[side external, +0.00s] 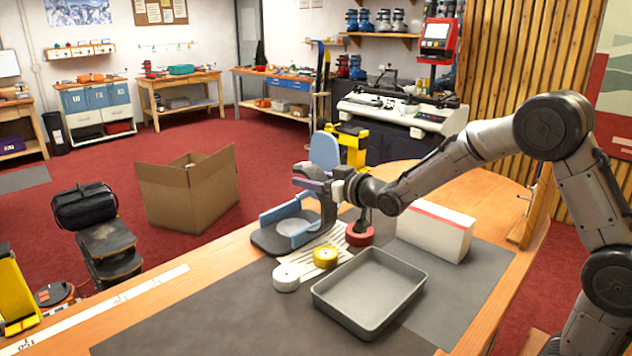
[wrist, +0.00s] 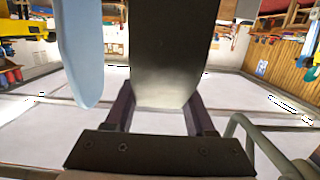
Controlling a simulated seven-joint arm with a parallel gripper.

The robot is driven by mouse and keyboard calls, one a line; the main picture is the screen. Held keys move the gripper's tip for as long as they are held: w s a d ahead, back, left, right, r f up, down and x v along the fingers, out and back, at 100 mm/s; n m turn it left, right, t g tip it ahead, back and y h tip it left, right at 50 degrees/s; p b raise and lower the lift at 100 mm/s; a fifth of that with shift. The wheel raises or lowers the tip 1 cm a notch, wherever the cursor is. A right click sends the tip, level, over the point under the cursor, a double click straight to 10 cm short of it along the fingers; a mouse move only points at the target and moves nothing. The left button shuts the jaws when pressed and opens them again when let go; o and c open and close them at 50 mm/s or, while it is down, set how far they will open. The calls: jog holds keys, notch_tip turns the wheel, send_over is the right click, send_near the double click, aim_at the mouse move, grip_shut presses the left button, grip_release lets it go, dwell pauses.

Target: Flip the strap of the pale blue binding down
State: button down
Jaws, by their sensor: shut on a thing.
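The pale blue binding (side external: 268,217) stands on a dark base at the bench's far left edge, with its pale blue highback (side external: 324,150) upright behind. Its dark grey strap (side external: 327,208) is raised and curves up to my gripper (side external: 312,181). In the wrist view the strap (wrist: 162,50) fills the space between my gripper's purple fingers (wrist: 160,104), and they are shut on it. The highback (wrist: 80,50) hangs into that view at the left, beside the strap. The exact finger contact is partly hidden in the side view.
Near the binding lie white (side external: 286,277), yellow (side external: 325,257) and red (side external: 360,236) rolls. A grey tray (side external: 418,283) sits in front, and a white block with a red stripe (side external: 435,235) stands at right. The grey mat (side external: 215,310) at left front is clear.

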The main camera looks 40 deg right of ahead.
jog(key=shift+w+f+g, duration=0.25)
jog(key=shift+w+g, duration=0.5)
jog(key=shift+w, duration=0.05)
jog(key=shift+w+f+g, duration=0.2)
jog(key=shift+w+g, duration=0.55)
jog(key=shift+w, duration=0.05)
jog(key=shift+c, duration=1.2)
grip_release()
jog(key=shift+r, duration=0.1)
jog(key=v, duration=1.3)
jog(key=shift+s, duration=0.4)
